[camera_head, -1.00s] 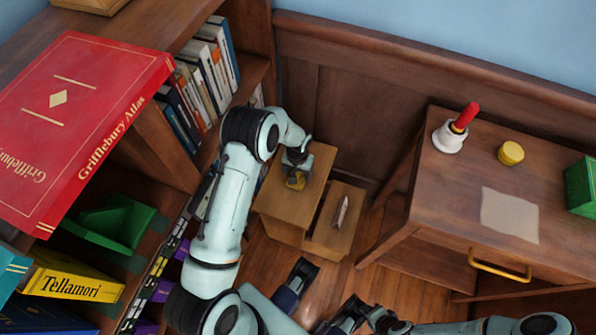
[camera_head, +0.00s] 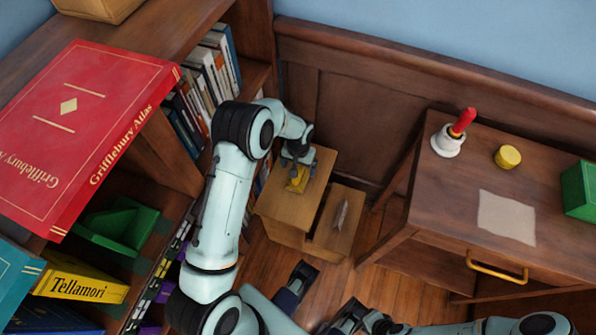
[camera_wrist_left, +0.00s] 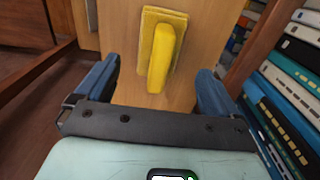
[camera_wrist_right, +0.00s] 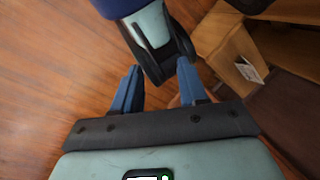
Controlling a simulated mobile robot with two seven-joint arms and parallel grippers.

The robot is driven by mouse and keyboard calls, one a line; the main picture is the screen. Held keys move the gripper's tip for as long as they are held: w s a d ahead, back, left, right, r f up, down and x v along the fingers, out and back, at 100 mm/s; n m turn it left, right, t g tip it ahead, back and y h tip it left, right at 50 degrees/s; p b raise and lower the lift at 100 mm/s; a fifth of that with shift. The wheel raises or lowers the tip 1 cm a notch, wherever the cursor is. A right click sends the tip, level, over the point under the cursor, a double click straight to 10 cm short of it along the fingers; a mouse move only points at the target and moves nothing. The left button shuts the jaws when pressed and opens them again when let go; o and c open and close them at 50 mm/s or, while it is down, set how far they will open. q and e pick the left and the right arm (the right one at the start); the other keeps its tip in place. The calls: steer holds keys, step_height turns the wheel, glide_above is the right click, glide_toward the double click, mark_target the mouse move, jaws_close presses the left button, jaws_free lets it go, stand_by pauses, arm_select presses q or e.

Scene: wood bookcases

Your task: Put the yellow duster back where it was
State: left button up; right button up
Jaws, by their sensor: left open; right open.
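The yellow duster (camera_wrist_left: 163,50) lies on the upper step of a small wooden step stool, its handle pointing toward my left gripper. It also shows in the head view (camera_head: 297,181), partly covered by my left gripper. My left gripper (camera_wrist_left: 160,85) is open, with its fingers apart on either side of the duster's handle end and not closed on it. The step stool (camera_head: 280,207) stands on the floor by the panelled wall. My right gripper (camera_wrist_right: 157,85) is open and empty, low over the wooden floor, near a dark link of mine.
The bookcase at left holds a red atlas (camera_head: 75,125) and a yellow Tellamori book (camera_head: 80,287).

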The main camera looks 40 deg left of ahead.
mark_target(299, 171)
arm_select(q)
step_height(299, 171, up, 6)
steer(key=shift+f+p, duration=0.15)
steer(key=shift+p, duration=0.25)
arm_select(e)
steer(key=shift+s+a+r+g, duration=0.3)
steer(key=shift+s+a+r, duration=0.05)
steer(key=shift+s+r, duration=0.35)
arm_select(q)
steer(key=shift+s+d, duration=0.1)
arm_select(e)
steer(key=shift+s+d, duration=0.1)
